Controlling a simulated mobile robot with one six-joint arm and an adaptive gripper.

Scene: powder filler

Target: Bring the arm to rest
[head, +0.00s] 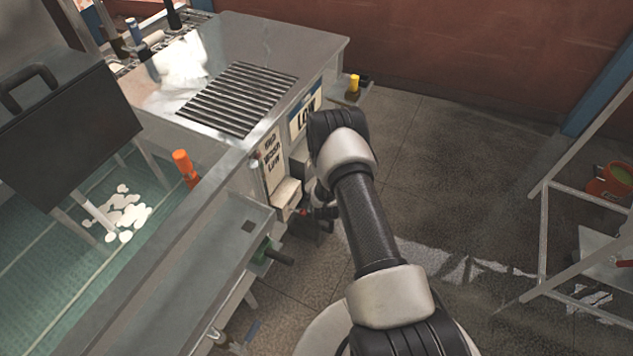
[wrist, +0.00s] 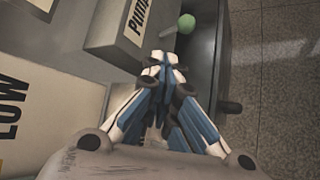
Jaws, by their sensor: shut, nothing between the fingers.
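My arm (head: 368,225) reaches up from the bottom of the head view and bends down beside the front of the metal machine (head: 300,50). My gripper (wrist: 164,62) shows in the wrist view with its fingertips together and nothing between them. It points along the machine's front, close to a box with a partly hidden label reading "Pump" (wrist: 120,32). I cannot tell whether the fingertips touch the machine.
A green round knob (wrist: 187,23) is just beyond my fingertips. An orange handle (head: 185,168) stands at the green-floored basin (head: 40,240). A yellow-topped part (head: 354,84) juts from the machine's far corner. A metal frame (head: 545,235) stands at right. The floor (head: 450,170) between is open.

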